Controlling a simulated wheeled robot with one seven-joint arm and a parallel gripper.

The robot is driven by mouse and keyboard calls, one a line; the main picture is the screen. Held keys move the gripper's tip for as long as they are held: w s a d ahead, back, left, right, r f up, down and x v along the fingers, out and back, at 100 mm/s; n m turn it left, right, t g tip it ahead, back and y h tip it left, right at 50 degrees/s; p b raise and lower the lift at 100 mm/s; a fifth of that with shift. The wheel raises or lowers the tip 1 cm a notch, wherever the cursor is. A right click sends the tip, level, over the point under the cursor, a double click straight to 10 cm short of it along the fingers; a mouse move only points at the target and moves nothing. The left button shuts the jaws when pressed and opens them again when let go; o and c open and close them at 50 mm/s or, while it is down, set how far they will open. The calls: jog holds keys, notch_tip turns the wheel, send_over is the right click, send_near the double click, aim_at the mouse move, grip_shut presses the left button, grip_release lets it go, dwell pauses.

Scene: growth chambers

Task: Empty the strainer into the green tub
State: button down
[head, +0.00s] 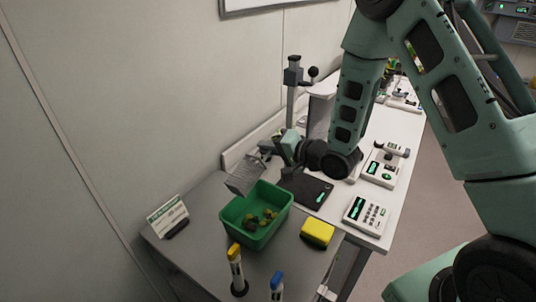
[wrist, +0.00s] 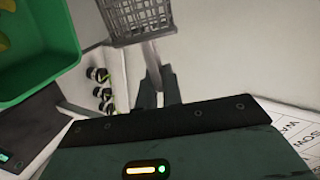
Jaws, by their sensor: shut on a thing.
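The strainer (head: 244,176) is a grey mesh basket with a handle. It is steeply tilted over the back left rim of the green tub (head: 275,223). My gripper (head: 268,149) is shut on the strainer's handle, behind the tub. In the wrist view the handle runs between the fingers (wrist: 158,88) to the mesh basket (wrist: 140,20), cut off by the top edge. I see no pieces in the visible part of the basket. Several small yellow and brown pieces (head: 262,218) lie in the tub. The tub's wall also shows in the wrist view (wrist: 45,72).
A yellow sponge (head: 318,232) lies right of the tub, and a dark flat pad (head: 308,190) behind it. A sign (head: 167,214) stands at the left. Yellow-capped (head: 236,268) and blue-capped (head: 276,285) tubes stand in front. White devices (head: 367,214) sit at the right.

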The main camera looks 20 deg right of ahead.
aim_at(257, 157)
jog(key=n, duration=0.1)
jog(key=r+n, duration=0.1)
jog(key=a+r+n+t+h, duration=0.1)
jog(key=shift+s+n, duration=0.3)
jog(key=shift+s, duration=0.05)
jog(key=shift+s+a+n+b, duration=0.15)
jog(key=shift+n+b, duration=0.35)
jog(key=shift+b, duration=0.55)
jog(key=n+b, duration=0.1)
jog(key=a+n+t+b, duration=0.1)
jog(key=s+n+h+b, duration=0.1)
jog(key=b, duration=0.1)
jog(key=shift+a+r+t, duration=0.15)
jog(key=shift+r+t, duration=0.1)
jog(key=shift+t, duration=0.05)
jog(key=n+b, duration=0.1)
jog(key=a+n+b, duration=0.1)
jog(key=b, duration=0.1)
jog(key=shift+s+a+r+n+t, duration=0.1)
jog(key=shift+s+r+n+t, duration=0.2)
jog(key=shift+s+r+t, duration=0.1)
jog(key=shift+s+a+r+n+b, duration=0.15)
jog(key=shift+a+r+n+b, duration=0.2)
jog(key=shift+n, duration=0.35)
jog(key=shift+d, duration=0.2)
